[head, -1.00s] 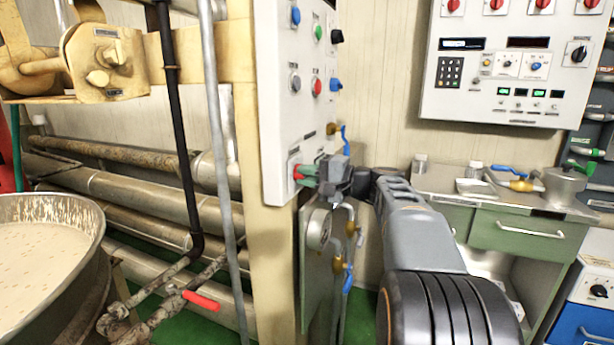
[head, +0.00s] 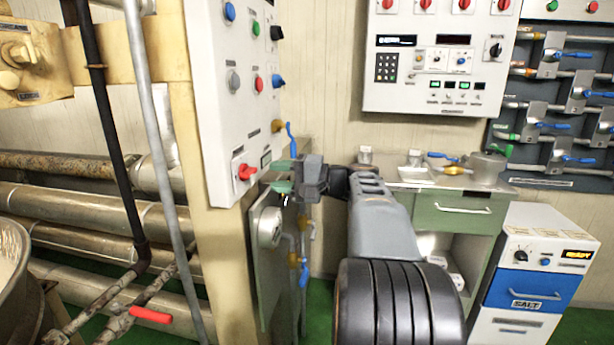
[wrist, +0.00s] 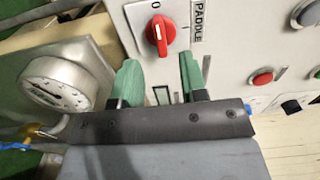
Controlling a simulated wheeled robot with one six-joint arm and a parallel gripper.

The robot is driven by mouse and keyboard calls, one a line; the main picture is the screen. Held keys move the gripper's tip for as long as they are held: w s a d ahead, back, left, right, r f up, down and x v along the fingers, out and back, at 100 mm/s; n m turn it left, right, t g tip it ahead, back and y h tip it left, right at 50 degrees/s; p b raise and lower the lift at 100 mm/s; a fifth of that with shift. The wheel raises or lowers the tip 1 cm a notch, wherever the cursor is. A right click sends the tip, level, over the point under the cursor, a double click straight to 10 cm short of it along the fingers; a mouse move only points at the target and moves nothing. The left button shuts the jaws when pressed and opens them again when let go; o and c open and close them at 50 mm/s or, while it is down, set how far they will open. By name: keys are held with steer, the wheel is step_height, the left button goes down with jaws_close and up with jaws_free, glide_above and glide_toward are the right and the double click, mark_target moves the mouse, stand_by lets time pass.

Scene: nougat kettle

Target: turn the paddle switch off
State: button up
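A round gauge (wrist: 58,84) on a metal plate is close to my gripper's left in the wrist view. A blue-handled valve (head: 291,138) projects beside the panel. Other panel buttons, including a red one (head: 258,84), sit above the knob. Pipes run at left.

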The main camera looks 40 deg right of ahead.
steer(key=v, duration=0.7)
steer(key=shift+p, duration=0.45)
steer(key=shift+s, duration=0.1)
steer(key=s+a+n+g+h+p, duration=0.25)
steer(key=a+g+p, duration=0.45)
steer(key=a+p, duration=0.65)
steer(key=s+a+r+n+g+h+p, duration=0.1)
steer(key=s+a+n+g+h+p, duration=0.1)
steer(key=s+a+n+h+p, duration=0.4)
steer(key=shift+s+n+g+h+p, duration=0.4)
steer(key=shift+s+h+p, duration=1.25)
steer(key=shift+p, duration=1.75)
steer(key=shift+w, duration=0.1)
